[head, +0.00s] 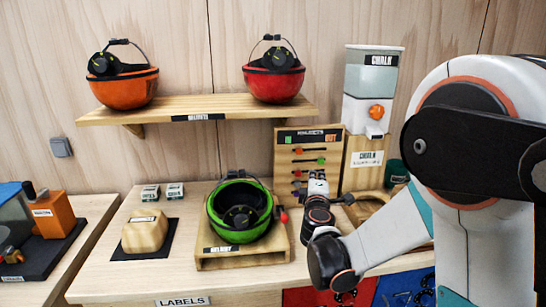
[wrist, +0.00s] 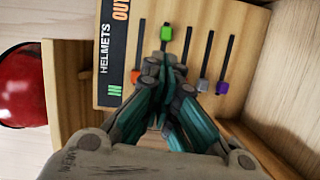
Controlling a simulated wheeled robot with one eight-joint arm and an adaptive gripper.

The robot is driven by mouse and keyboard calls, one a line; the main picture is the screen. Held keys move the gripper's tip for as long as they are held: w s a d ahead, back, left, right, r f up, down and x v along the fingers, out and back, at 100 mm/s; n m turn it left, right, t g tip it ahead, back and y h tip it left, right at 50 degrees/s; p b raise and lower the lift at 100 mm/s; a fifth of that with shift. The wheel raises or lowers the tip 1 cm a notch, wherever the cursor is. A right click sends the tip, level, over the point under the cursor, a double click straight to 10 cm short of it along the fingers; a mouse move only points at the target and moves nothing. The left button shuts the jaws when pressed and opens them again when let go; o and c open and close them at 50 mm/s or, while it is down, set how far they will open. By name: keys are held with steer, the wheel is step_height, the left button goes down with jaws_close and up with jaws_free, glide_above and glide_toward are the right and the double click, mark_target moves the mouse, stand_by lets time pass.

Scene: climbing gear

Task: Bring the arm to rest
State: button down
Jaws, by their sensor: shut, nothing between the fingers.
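My gripper (wrist: 162,68) is shut and empty in the wrist view, with its teal fingers together in front of the wooden helmets board (wrist: 118,92). A green slider knob (wrist: 166,33) sits just beyond the fingertips; I cannot tell whether they touch it. In the head view my arm reaches in from the right, and my gripper (head: 318,180) is in front of the lower part of the same board (head: 284,162). My gripper hides some of the board's lower slots there.
A green helmet (head: 226,228) lies upturned on a wooden stand just left of my wrist. A shelf (head: 180,108) above holds an orange helmet (head: 125,88) and a red helmet (head: 273,82). A chalk dispenser (head: 371,85) stands behind, right of the board.

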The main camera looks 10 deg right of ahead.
steer(key=s+d+r+m+g, duration=0.1)
steer(key=s+d+m+g, duration=0.2)
steer(key=s, duration=0.5)
steer(key=s+d+r+m+g, duration=0.2)
steer(key=s+m, duration=0.4)
steer(key=s, duration=0.2)
steer(key=s+a+f+m+g+y, duration=0.1)
steer(key=s+a+f, duration=0.1)
steer(key=s, duration=0.5)
steer(key=s+a+f+m+g+y, duration=0.2)
steer(key=s+a, duration=0.2)
steer(key=s, duration=0.3)
steer(key=s+a+f+m+g+y, duration=0.1)
steer(key=s+a+f+m, duration=0.1)
steer(key=s, duration=0.5)
steer(key=shift+a+f+g+y, duration=0.4)
steer(key=shift+s, duration=0.15)
